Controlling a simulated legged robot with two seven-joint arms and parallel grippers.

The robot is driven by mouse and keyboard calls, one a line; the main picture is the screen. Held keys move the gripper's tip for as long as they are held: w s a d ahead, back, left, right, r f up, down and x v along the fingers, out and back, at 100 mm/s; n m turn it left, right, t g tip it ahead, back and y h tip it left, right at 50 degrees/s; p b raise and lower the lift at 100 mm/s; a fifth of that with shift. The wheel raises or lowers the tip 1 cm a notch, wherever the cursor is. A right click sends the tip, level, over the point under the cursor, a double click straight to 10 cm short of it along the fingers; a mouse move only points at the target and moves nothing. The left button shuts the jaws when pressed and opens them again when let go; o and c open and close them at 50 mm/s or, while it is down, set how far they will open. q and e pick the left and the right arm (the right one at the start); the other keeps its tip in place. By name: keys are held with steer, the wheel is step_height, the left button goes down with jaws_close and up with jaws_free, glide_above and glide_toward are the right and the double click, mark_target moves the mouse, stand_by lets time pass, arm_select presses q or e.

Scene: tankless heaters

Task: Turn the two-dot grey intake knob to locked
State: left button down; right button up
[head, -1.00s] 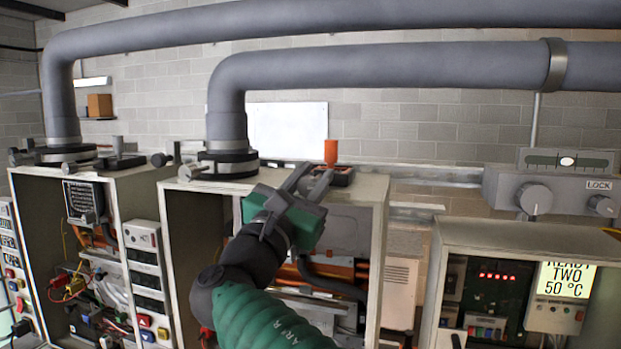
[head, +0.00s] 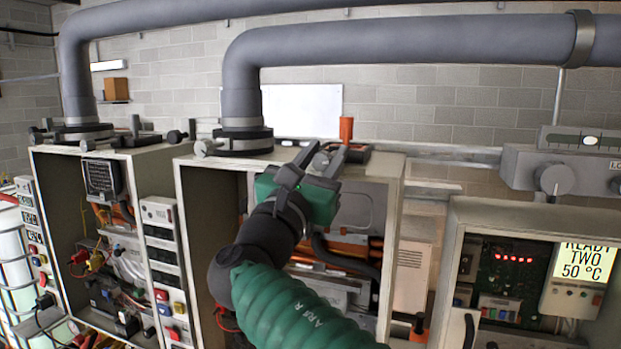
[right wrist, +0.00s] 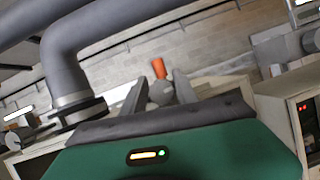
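My right gripper (head: 316,157) reaches the front top edge of the middle heater cabinet (head: 385,175). It also shows in the right wrist view (right wrist: 160,92), its two fingers apart. A small grey knob-like part (right wrist: 161,93) shows between the fingers, with gaps at its sides; I cannot tell whether they touch it. In the head view the fingers hide this part. An orange handle (head: 346,128) stands upright just behind, on a dark fitting. It also shows in the wrist view (right wrist: 159,68). No dot marks are readable on the grey part. My left gripper is out of view.
A thick grey pipe (head: 241,85) rises from a flange left of my gripper. The left cabinet (head: 45,200) has an upright grey handle (head: 136,126) on top. At right, a control box with a round grey knob (head: 555,178) stands behind another cabinet (head: 450,260).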

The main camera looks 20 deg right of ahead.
steer(key=b+v, duration=0.2)
steer(key=v, duration=0.1)
steer(key=f+b+v, duration=0.1)
steer(key=b+v, duration=0.1)
steer(key=v, duration=0.2)
steer(key=shift+w+d, duration=0.15)
steer(key=shift+w, duration=0.05)
steer(key=b, duration=0.4)
glide_toward(319, 170)
steer(key=v, duration=0.3)
steer(key=shift+a+r, duration=0.15)
steer(key=shift+a, duration=0.2)
